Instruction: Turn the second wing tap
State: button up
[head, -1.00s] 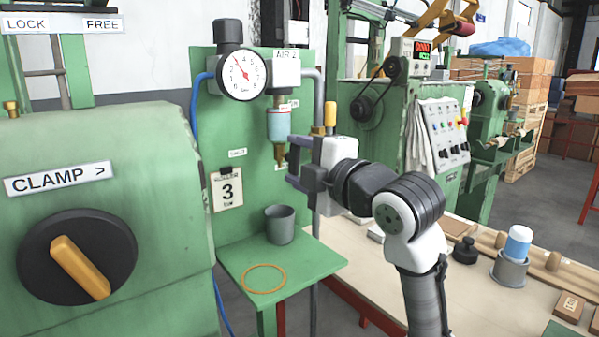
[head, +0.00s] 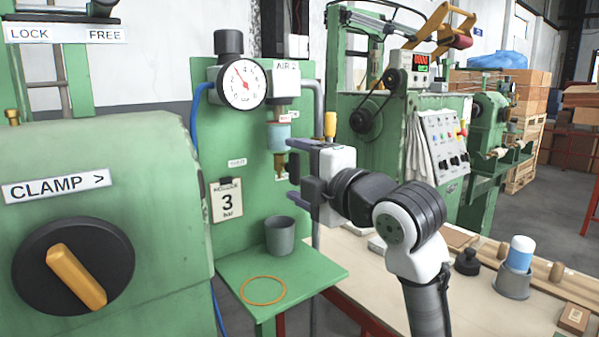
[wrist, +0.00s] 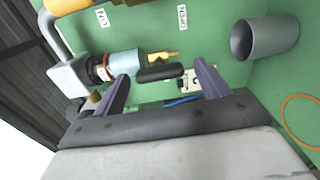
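A dark, bar-shaped handle (wrist: 162,73), probably a wing tap's, sits beside the brass fitting (wrist: 163,54) under the air unit's bowl. It shows in the head view as a small dark piece (head: 294,168) by the brass outlet (head: 280,166). I cannot tell which tap counts as second. My gripper (head: 296,171) is open, with one finger above and one below the dark piece in the head view. In the wrist view the fingers (wrist: 160,76) stand on either side of the handle, with gaps; contact is not visible.
A pressure gauge (head: 241,87) and air bowl (head: 278,136) are on the green panel. Below, a grey cup (head: 280,236) and orange ring (head: 263,291) are on a green shelf (head: 325,272). A yellow handle (head: 330,124) stands behind my gripper. A workbench (head: 480,305) lies right.

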jog(key=b+v, duration=0.1)
jog(key=v, duration=1.3)
